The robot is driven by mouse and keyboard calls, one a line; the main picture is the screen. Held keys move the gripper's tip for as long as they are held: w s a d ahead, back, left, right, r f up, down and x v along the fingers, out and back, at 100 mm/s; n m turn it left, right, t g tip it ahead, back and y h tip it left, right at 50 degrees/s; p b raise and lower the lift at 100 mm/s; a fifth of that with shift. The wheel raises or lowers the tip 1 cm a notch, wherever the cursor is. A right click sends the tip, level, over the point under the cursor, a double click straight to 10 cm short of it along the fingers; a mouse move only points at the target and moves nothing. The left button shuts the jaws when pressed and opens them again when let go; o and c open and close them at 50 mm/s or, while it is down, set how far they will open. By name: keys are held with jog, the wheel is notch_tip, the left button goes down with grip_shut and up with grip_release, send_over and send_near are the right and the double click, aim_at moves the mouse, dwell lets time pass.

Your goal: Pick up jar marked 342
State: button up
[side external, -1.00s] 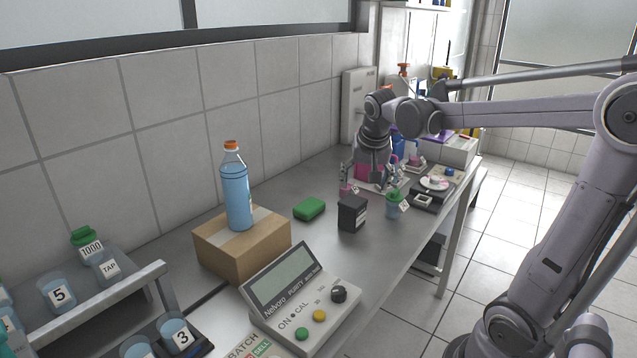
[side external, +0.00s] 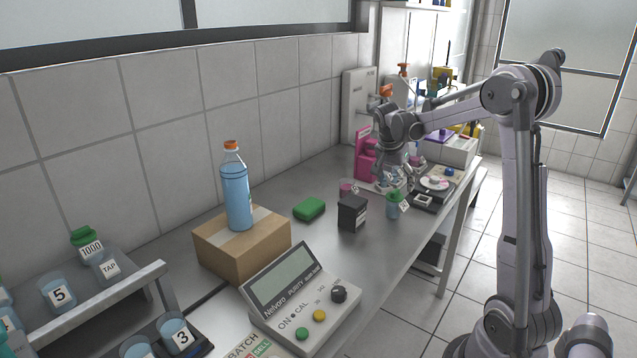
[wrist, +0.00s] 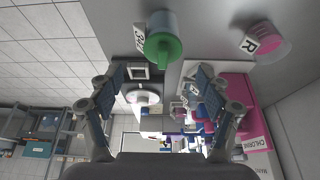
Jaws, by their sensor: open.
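The jar with a green lid (side external: 393,204) stands on the bench in the side view, a white tag on its right side. In the wrist view the same jar (wrist: 162,42) is at the top middle, and its tag (wrist: 139,37) seems to begin with 34; the last digit is hard to read. My gripper (wrist: 160,82) is open and empty, its two fingers spread wide to left and right below the jar in the picture. In the side view my gripper (side external: 397,182) is just behind the jar, apart from it as far as I can tell.
A pink-lidded jar marked R (wrist: 265,42) is at the right of the wrist view. A black box (side external: 352,213), a green sponge-like block (side external: 309,209) and a pink stand (side external: 364,158) are nearby. A dark tray (side external: 425,201) lies right of the jar, by the bench edge.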

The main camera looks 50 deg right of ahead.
aim_at(395, 191)
jog(key=shift+x, duration=2.65)
jog(key=shift+w, duration=0.15)
jog(key=shift+c, duration=0.3)
jog(key=c, duration=1.5)
